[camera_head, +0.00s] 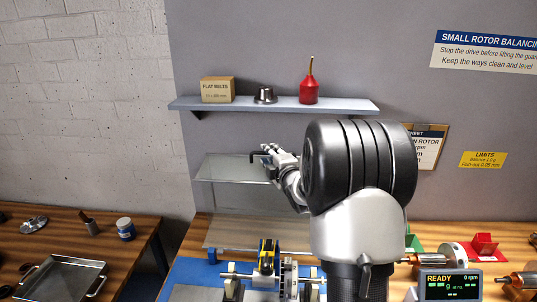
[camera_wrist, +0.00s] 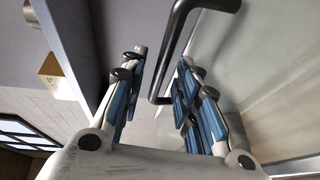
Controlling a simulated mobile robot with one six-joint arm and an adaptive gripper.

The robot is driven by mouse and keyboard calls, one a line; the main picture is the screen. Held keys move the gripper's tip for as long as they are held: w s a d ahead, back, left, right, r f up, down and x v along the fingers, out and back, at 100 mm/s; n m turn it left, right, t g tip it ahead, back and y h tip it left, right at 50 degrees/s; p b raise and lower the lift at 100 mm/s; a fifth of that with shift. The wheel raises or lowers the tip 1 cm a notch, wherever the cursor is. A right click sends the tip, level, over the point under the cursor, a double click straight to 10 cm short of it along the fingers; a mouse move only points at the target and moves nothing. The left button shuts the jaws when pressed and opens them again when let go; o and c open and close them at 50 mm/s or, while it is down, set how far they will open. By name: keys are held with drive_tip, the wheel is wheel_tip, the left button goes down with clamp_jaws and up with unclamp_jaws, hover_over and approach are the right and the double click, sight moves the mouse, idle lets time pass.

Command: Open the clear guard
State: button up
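The clear guard (camera_head: 232,170) is a see-through panel against the grey back wall, with its upper part high above the bench and a lower clear pane (camera_head: 225,234) nearer the machine. Its black bar handle (camera_wrist: 166,62) shows in the wrist view, standing off the pale panel (camera_wrist: 255,65). My gripper (camera_head: 271,151) is at the guard's upper right part in the head view. In the wrist view my gripper (camera_wrist: 158,64) has its blue-padded fingers apart, with the handle between them and a gap on the left finger's side. My arm hides the guard's right side.
The rotor machine (camera_head: 265,276) stands below on the blue base. A shelf (camera_head: 350,105) above holds a belts box (camera_head: 216,89), a metal part (camera_head: 265,95) and a red oil bottle (camera_head: 309,86). A display reading READY (camera_head: 449,286) is at the lower right.

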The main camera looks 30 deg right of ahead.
drive_tip(key=shift+x, duration=0.95)
clamp_jaws()
